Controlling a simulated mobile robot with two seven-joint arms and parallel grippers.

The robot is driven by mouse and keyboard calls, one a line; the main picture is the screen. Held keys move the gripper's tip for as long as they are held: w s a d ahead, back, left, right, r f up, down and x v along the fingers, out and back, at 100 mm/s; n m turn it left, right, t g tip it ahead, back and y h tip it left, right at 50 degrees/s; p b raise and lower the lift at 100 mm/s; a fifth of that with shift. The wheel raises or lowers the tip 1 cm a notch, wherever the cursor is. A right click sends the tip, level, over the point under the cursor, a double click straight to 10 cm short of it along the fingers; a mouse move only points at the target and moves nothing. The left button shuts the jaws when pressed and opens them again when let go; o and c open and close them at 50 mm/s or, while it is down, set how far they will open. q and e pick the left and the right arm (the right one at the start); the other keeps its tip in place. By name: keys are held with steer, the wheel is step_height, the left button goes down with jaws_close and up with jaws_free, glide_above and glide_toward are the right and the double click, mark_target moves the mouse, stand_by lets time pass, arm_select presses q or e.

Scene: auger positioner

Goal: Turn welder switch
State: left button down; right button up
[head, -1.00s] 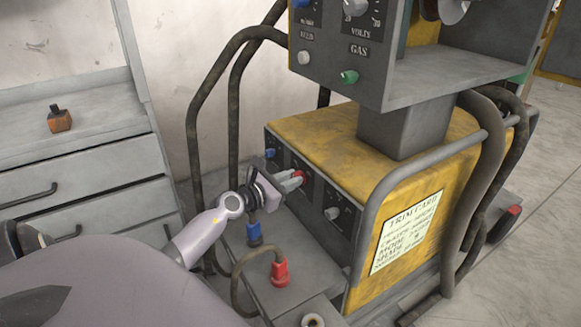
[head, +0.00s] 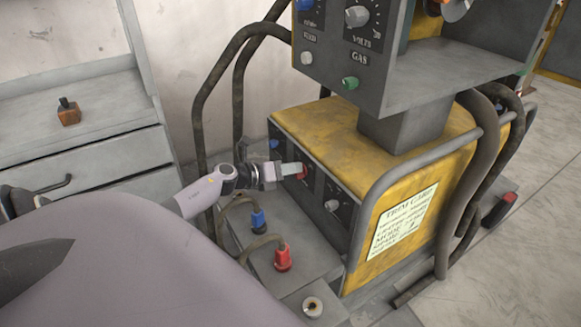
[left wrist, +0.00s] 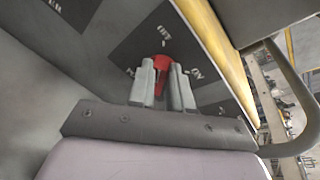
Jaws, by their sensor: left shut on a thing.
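The yellow welder (head: 400,150) stands in the middle of the head view, with a dark control panel on its left-facing side. The red switch (head: 302,171) is on that panel between a blue knob and a grey knob. In the left wrist view the red switch (left wrist: 162,66) sits on a dark plate with OFF and ON lettering. My left gripper (head: 290,170) is shut on the red switch. In the left wrist view its two grey fingers (left wrist: 162,80) stand on either side of it and partly hide it. My right gripper is not in view.
A control box (head: 345,60) with knobs overhangs the welder. Blue (head: 258,220) and red (head: 283,257) cable plugs stand on the ledge below the panel. A grey drawer cabinet (head: 95,150) stands further left.

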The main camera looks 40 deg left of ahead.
arm_select(q)
steer(key=shift+a+n, duration=0.1)
steer(key=shift+n, duration=0.4)
stand_by(0.3)
steer(key=c, duration=1.1)
jaws_free()
steer(key=shift+o, duration=0.2)
steer(key=p+v, duration=0.1)
steer(key=v, duration=0.6)
steer(key=shift+a+p, duration=0.2)
steer(key=shift+p, duration=0.1)
